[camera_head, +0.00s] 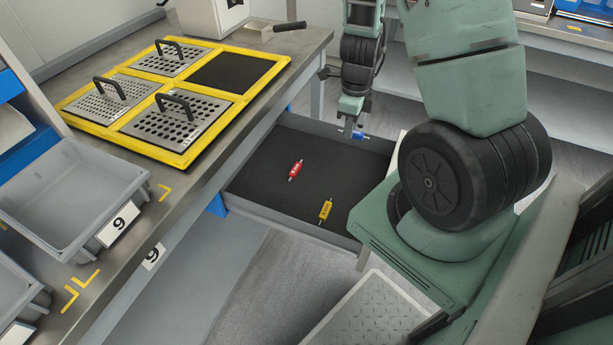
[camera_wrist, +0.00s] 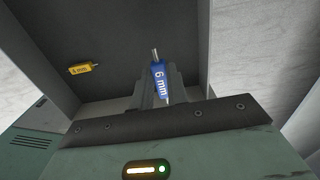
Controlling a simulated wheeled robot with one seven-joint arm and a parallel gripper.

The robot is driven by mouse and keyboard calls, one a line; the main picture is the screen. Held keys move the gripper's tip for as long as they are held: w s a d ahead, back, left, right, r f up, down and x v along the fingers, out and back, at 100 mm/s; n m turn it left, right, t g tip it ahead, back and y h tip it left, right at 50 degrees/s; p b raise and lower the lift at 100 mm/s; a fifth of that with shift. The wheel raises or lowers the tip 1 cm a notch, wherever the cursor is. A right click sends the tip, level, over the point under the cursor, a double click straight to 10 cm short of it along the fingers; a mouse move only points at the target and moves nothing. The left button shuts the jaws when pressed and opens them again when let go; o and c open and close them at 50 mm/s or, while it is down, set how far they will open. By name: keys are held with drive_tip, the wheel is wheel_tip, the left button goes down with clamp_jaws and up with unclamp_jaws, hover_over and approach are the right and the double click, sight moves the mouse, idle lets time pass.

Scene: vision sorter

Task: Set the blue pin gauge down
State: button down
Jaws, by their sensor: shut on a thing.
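The blue pin gauge (camera_wrist: 159,79), marked 6 mm, is between the fingers of my gripper (camera_wrist: 156,92) in the wrist view. My gripper is shut on it. In the head view, my gripper (camera_head: 349,132) points down at the far right part of the open drawer (camera_head: 290,221), and the blue pin gauge (camera_head: 360,135) shows beside the fingertips. I cannot tell whether the gauge touches the drawer floor.
A red pin gauge (camera_head: 296,170) and a yellow pin gauge (camera_head: 325,210) lie on the dark drawer floor, with bare floor around them. A yellow-framed board (camera_head: 190,152) with perforated, handled plates sits on the bench. A grey bin (camera_head: 62,215) stands at left.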

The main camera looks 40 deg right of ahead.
sight(345, 163)
wheel_tip(345, 163, down, 10)
drive_tip(key=b, duration=0.4)
drive_tip(key=shift+f, duration=0.1)
drive_tip(key=c, duration=1.4)
unclamp_jaws()
